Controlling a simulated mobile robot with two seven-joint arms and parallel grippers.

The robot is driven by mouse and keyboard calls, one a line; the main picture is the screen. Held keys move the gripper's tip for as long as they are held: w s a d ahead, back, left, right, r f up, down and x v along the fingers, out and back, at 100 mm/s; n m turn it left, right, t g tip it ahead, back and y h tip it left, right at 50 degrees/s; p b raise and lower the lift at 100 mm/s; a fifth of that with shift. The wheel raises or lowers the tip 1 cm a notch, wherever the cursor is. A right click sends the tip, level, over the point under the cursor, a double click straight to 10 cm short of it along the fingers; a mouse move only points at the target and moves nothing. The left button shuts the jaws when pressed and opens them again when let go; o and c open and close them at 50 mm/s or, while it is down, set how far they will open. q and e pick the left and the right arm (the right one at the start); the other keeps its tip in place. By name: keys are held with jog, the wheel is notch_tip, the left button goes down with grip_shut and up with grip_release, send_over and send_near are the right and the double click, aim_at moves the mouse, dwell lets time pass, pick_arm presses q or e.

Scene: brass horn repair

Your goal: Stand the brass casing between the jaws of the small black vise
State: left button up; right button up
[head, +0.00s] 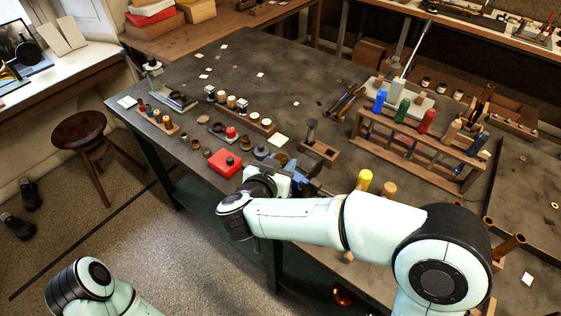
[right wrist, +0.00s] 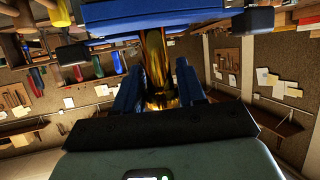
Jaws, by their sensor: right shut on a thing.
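My right gripper (head: 300,182) is low over the front edge of the workbench in the head view, partly hidden by its own arm. The right wrist view shows its two blue fingers (right wrist: 156,88) shut on the brass casing (right wrist: 155,50), a shiny golden tube. Part of the casing is hidden between the fingers. A wide blue part with dark ends (right wrist: 165,30) crosses the top of that view, close to the casing; I cannot tell what it belongs to. I cannot pick out the small black vise with certainty. My left gripper is out of view.
A red box (head: 225,162) and several small parts lie left of the gripper. A wooden holder with a dark upright tool (head: 318,152) stands just behind. A wooden rack (head: 418,148) with colored handles stands to the right. The bench's back middle (head: 305,75) is mostly clear.

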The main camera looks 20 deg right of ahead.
jog(key=shift+f, duration=0.7)
jog(key=o, duration=1.3)
jog(key=v, duration=1.3)
jog(key=shift+s+r, duration=0.15)
jog(key=shift+s, duration=0.05)
